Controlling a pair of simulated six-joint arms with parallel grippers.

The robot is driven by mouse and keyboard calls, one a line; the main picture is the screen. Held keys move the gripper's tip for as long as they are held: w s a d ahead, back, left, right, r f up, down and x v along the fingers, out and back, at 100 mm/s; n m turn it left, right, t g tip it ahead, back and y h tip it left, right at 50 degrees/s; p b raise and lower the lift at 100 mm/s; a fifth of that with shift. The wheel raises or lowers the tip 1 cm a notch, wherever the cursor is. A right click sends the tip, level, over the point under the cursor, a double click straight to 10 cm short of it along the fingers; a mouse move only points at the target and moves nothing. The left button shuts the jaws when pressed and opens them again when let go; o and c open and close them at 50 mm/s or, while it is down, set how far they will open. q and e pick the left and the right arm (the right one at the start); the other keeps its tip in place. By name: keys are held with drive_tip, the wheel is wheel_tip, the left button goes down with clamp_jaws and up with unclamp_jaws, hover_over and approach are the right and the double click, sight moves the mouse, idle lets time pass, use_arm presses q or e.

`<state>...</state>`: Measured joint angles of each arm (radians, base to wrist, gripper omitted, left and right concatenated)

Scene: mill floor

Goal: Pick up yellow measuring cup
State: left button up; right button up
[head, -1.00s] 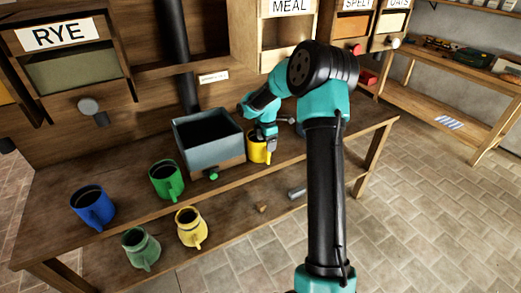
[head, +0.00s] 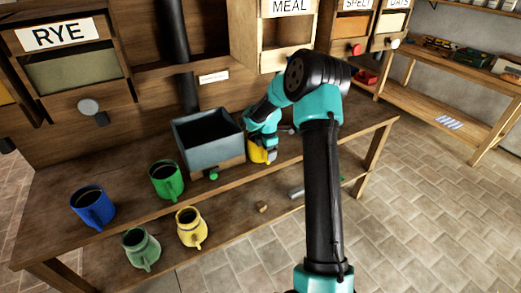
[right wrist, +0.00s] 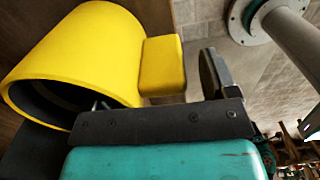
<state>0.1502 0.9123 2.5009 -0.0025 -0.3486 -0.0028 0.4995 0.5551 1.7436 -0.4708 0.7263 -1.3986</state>
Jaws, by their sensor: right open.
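The yellow measuring cup (head: 257,154) stands on the bench just right of the grey bin, partly hidden by my right gripper (head: 270,153). In the right wrist view the cup (right wrist: 85,50) is large at the left, its dark open mouth facing the lower left. Its blocky yellow handle (right wrist: 162,66) points right, close to one dark finger of my open right gripper. The other finger is not clearly seen, and I cannot tell whether the finger touches the handle. My left gripper is not in view.
The grey bin (head: 208,158) stands close left of the cup. A blue cup (head: 92,208), a green cup (head: 167,182) and a pale green jug (head: 141,250) stand further left. A small wooden piece (head: 262,207) lies below right. Drawers and a cabinet rise behind.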

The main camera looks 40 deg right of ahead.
drive_tip(key=shift+c, duration=0.2)
drive_tip(key=c, duration=1.3)
wheel_tip(320, 180, up, 18)
drive_tip(key=shift+r, duration=0.1)
idle(0.5)
drive_tip(key=w+a+r+m, duration=0.1)
drive_tip(key=a+m, duration=0.3)
drive_tip(key=a, duration=0.9)
drive_tip(key=w+a+r+m, duration=0.2)
drive_tip(key=a+m, duration=0.3)
drive_tip(key=a, duration=0.8)
drive_tip(key=w+a+r+m, duration=0.1)
drive_tip(key=a+m, duration=0.4)
drive_tip(key=a, duration=0.7)
drive_tip(key=shift+w+a+r, duration=0.3)
drive_tip(key=shift+w+a, duration=0.1)
drive_tip(key=shift+a, duration=0.1)
